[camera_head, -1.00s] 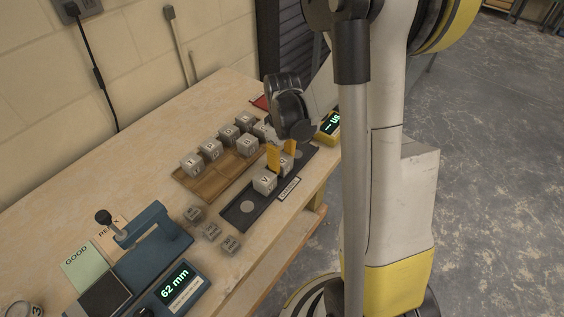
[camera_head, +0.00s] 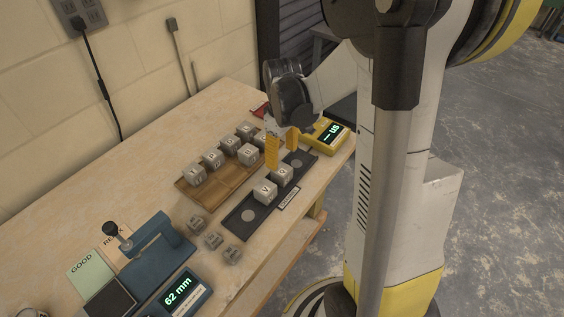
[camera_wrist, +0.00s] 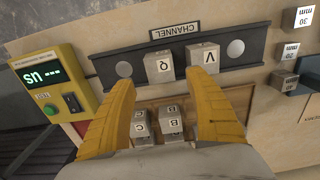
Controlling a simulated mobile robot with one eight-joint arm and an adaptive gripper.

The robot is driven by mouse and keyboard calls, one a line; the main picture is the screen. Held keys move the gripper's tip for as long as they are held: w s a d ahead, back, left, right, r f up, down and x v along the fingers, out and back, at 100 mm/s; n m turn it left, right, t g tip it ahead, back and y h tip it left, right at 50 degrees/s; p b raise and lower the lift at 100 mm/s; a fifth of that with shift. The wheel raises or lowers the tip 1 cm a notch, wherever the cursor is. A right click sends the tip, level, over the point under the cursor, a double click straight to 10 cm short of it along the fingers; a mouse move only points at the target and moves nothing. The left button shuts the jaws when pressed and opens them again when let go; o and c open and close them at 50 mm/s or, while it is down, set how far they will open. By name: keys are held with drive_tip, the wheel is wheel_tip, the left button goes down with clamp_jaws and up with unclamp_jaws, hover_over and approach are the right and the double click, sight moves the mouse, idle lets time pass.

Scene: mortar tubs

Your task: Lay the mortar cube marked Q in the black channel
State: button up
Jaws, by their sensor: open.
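The cube marked Q (camera_wrist: 159,67) sits in the black channel (camera_wrist: 277,37), beside the cube marked V (camera_wrist: 203,59), with a narrow gap between them. In the head view, Q (camera_head: 283,175) is behind V (camera_head: 265,191) along the channel (camera_head: 235,226). A pale disc shows at each end of the channel floor. My gripper (camera_head: 281,150) is open and empty just above Q, toward the wooden tray.
A wooden tray (camera_head: 193,194) with several lettered cubes lies beside the channel. A yellow meter (camera_head: 325,132) stands past its far end. Small weight-like blocks (camera_head: 214,240), a blue clamp device (camera_head: 160,252) and a 62 mm display (camera_head: 180,291) are nearer. The back-left tabletop is bare.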

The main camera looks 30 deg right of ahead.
sight(282, 170)
drive_tip(key=s+a+r+m+t, duration=0.2)
drive_tip(key=s+a+r+t, duration=0.1)
drive_tip(key=s+a+r, duration=0.2)
drive_tip(key=s+a+r+m+t+p, duration=0.1)
drive_tip(key=s+a+r+t, duration=0.3)
drive_tip(key=a+r, duration=0.4)
wheel_tip(282, 170, up, 2)
drive_tip(key=shift+s+a+r+m, duration=0.1)
drive_tip(key=shift+s+a+m, duration=0.15)
drive_tip(key=shift+s+m, duration=0.45)
